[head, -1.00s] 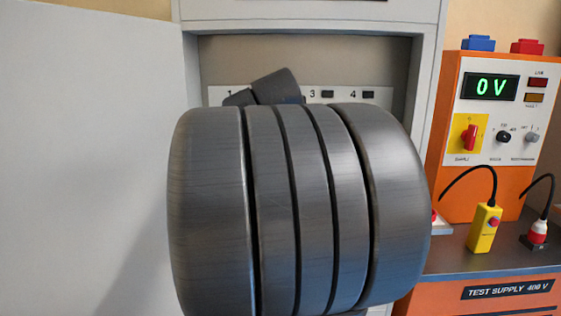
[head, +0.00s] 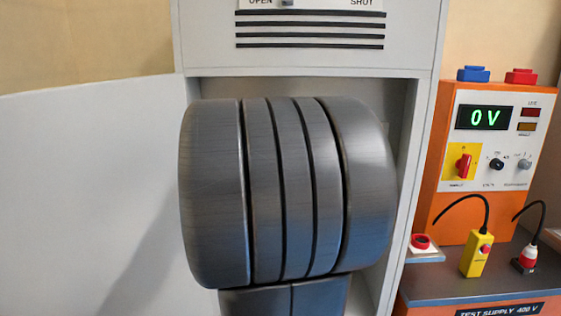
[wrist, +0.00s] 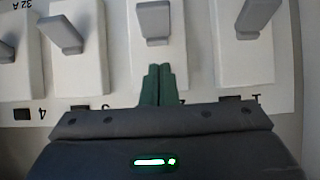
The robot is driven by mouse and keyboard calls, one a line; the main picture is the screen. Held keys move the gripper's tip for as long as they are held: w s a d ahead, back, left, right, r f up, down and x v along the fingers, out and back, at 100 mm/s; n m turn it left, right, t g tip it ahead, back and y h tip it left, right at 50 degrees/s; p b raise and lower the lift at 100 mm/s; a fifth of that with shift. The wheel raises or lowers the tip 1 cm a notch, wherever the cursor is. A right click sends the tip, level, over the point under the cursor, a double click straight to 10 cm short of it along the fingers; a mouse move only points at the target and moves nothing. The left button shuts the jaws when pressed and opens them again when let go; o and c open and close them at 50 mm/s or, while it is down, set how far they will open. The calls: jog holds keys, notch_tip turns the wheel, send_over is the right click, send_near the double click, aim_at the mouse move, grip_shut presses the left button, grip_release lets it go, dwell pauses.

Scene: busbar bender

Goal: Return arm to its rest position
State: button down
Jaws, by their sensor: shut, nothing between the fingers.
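My gripper (wrist: 159,72) shows in the wrist view with its two green fingers together, shut and empty. The fingers point at a white breaker with a grey lever (wrist: 154,20), and the fingertips look apart from that lever. Other grey levers on white breakers stand to the left (wrist: 62,35) and right (wrist: 254,14); another is cut off at the left edge. In the head view my large grey arm links fill the cabinet opening. They hide my gripper and the breakers there.
The grey cabinet (head: 428,130) frames the opening closely around my arm. Its open door (head: 90,190) stands at the left. An orange test supply (head: 432,205) with a 0 V display stands right, with a yellow pendant (head: 477,258) and a red button (head: 420,241) on the bench.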

jog(key=shift+s+r+g+p, duration=0.1)
jog(key=shift+r+g+p, duration=0.4)
jog(key=shift+p, duration=1.5)
jog(key=shift+w+r, duration=0.35)
jog(key=shift+r, duration=0.15)
jog(key=shift+s+f, duration=0.4)
jog(key=shift+f, duration=0.3)
jog(key=shift+f+b, duration=0.35)
jog(key=shift+b, duration=0.35)
jog(key=shift+w+f+b, duration=0.1)
jog(key=shift+b, duration=0.8)
jog(key=b, duration=0.2)
jog(key=t+b, duration=0.1)
jog(key=b, duration=0.1)
jog(key=shift+w+f+t, duration=0.1)
jog(key=shift+f+t, duration=0.1)
jog(key=shift+t, duration=0.1)
jog(key=t+b, duration=0.1)
jog(key=b, duration=0.3)
jog(key=t+b, duration=0.1)
jog(key=b, duration=0.3)
jog(key=shift+s+f, duration=0.25)
jog(key=shift+s, duration=0.05)
